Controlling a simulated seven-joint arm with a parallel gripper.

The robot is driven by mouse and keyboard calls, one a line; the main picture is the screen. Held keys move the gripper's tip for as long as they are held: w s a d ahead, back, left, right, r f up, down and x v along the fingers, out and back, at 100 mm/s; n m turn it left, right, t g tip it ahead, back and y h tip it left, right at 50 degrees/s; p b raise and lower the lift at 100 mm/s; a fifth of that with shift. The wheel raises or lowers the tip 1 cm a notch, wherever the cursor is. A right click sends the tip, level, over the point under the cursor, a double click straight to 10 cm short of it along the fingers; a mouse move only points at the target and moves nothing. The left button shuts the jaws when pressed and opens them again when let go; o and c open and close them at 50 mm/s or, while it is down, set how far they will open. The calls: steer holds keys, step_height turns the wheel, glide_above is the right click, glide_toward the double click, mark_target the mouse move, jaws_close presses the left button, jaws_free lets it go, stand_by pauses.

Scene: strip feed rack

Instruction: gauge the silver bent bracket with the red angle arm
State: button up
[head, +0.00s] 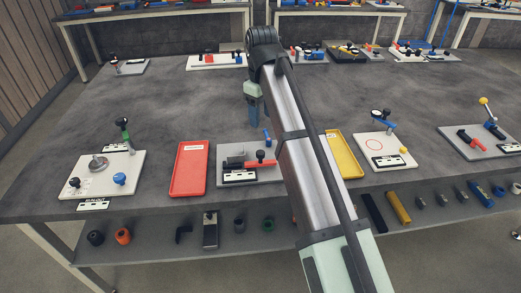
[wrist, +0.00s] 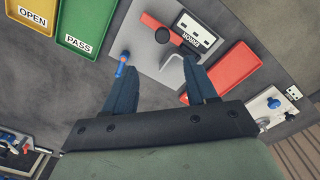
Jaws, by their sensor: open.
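The silver bent bracket (wrist: 174,70) lies on the grey gauge plate (wrist: 146,58) in the wrist view, between and just beyond my fingertips. The red angle arm (wrist: 154,23), with a black knob, lies beside it, farther from my fingers. In the head view the red arm (head: 268,163) sits on the plate (head: 240,178) near the table's front. My gripper (head: 255,124) is open above the back of this plate; its two blue fingers also show in the wrist view (wrist: 160,66). I cannot clearly pick out the bracket in the head view.
A red tray (head: 188,169) stands left of the plate and a yellow tray (head: 347,154) to the right. A green PASS tray (wrist: 95,20) shows in the wrist view. A blue-topped pin (wrist: 122,66) stands near my left finger. The table behind is mostly clear.

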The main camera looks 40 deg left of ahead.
mark_target(260, 152)
steer(key=f, duration=1.3)
steer(key=shift+s+f, duration=0.2)
steer(key=shift+f, duration=0.15)
steer(key=shift+a, duration=0.1)
steer(key=shift+c, duration=0.4)
jaws_close()
